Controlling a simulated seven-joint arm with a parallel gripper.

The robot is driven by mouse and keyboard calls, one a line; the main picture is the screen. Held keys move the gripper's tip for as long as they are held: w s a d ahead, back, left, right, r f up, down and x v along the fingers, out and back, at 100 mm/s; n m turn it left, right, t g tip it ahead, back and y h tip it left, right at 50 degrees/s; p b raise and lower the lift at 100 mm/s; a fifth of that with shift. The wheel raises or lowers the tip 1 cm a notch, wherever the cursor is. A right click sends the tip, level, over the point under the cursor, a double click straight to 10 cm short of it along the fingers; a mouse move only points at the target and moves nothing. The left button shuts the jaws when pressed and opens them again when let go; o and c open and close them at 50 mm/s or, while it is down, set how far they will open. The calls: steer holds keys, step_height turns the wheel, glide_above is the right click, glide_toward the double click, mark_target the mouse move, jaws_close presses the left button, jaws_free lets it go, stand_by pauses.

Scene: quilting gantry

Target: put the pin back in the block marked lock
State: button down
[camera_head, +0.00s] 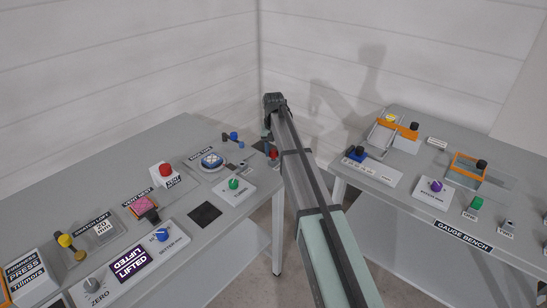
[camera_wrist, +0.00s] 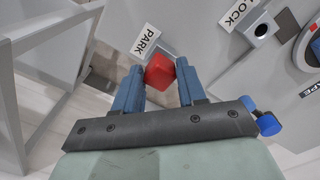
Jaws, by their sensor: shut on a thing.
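The pin shows as a red piece (camera_wrist: 160,72) between my gripper's fingers (camera_wrist: 160,82) in the wrist view, beside the PARK label (camera_wrist: 145,41). My gripper is shut on it. Its lower end is hidden, so I cannot tell whether it is seated or clear of the surface. The block marked LOCK (camera_wrist: 262,29) is up and to the right in the wrist view, a grey block with a dark round hole, empty as seen, next to the LOCK label (camera_wrist: 238,13). In the head view the red piece (camera_head: 273,154) shows beside my arm at the left bench's right end.
The left bench (camera_head: 120,160) carries a red button (camera_head: 166,170), a round dial (camera_head: 212,160), a green knob (camera_head: 233,184) and a blue-headed lever (camera_head: 233,137) near the gripper. A floor gap separates it from the gauge bench (camera_head: 405,205) on the right.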

mark_target(271, 151)
steer(key=shift+r, duration=0.95)
steer(key=shift+r, duration=0.35)
steer(key=shift+r, duration=0.25)
steer(key=shift+a, duration=0.1)
steer(key=shift+a, duration=0.4)
steer(key=s+a+r, duration=0.1)
steer(key=a+r, duration=0.4)
steer(key=a, duration=0.6)
steer(key=shift+s+a, duration=0.2)
steer(key=shift+s, duration=0.15)
steer(key=shift+f, duration=0.15)
